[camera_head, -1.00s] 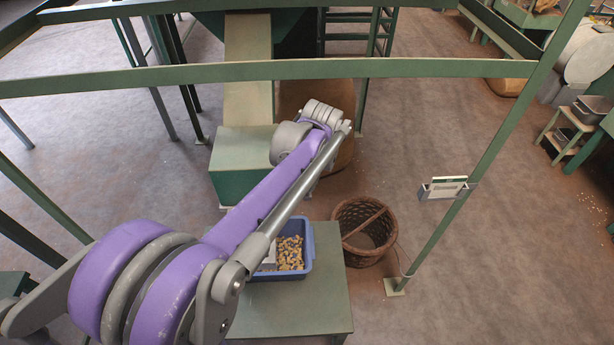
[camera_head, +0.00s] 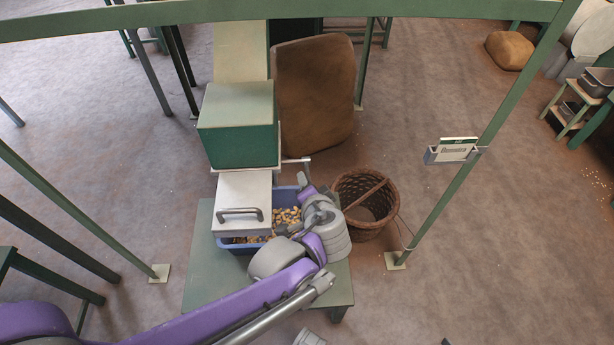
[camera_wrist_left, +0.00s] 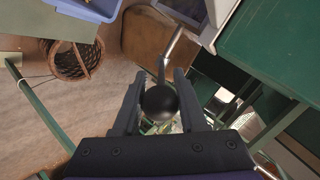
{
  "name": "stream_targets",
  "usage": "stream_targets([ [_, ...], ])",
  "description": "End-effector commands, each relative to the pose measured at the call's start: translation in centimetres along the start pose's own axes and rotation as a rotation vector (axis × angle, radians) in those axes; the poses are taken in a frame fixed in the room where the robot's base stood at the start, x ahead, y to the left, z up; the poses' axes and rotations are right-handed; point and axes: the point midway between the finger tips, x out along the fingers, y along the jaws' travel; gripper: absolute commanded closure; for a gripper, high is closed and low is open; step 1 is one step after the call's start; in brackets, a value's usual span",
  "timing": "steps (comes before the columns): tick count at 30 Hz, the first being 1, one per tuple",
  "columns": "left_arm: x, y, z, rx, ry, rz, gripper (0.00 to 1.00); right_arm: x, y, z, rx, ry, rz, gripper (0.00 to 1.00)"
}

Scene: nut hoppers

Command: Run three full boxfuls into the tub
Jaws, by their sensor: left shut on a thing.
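A blue tub (camera_head: 285,196) holding yellow-brown nuts stands on a green table (camera_head: 200,270); its corner also shows in the wrist view (camera_wrist_left: 100,10). A green box (camera_head: 237,145) stands behind it under a sloping chute (camera_head: 240,50). A pale plate with a grey handle (camera_head: 243,192) juts forward from below the box, covering the tub's left part. My left gripper (camera_wrist_left: 160,85) is shut on a black ball knob (camera_wrist_left: 159,103) at the end of a metal rod (camera_wrist_left: 172,45). In the head view this rod (camera_head: 297,160) comes out at the box's right. My right gripper is not in view.
A wicker basket (camera_head: 350,185) stands on the floor right of the table. A brown sack (camera_head: 315,95) is behind. A green frame post (camera_head: 470,160) carries a small card holder (camera_head: 450,154).

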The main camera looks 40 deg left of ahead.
Motion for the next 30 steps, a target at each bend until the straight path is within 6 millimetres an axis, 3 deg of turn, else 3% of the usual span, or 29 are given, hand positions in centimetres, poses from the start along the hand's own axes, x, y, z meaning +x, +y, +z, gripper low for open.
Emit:
stream_targets([
  [1, 0.4, 1.3, 0.7, 0.0, 0.025, -0.032, 1.0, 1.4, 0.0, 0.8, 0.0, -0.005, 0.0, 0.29],
  [3, 0.6, 2.1, 1.1, -0.007, 0.061, -0.087, 1.0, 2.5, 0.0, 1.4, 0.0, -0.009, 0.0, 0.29],
  [12, 1.7, 4.4, 2.7, -0.034, 0.168, -0.259, 1.0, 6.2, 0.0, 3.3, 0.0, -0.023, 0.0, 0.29],
  [30, 3.0, 6.1, 3.7, -0.034, 0.163, -0.257, 1.0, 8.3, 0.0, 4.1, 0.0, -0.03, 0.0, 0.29],
])
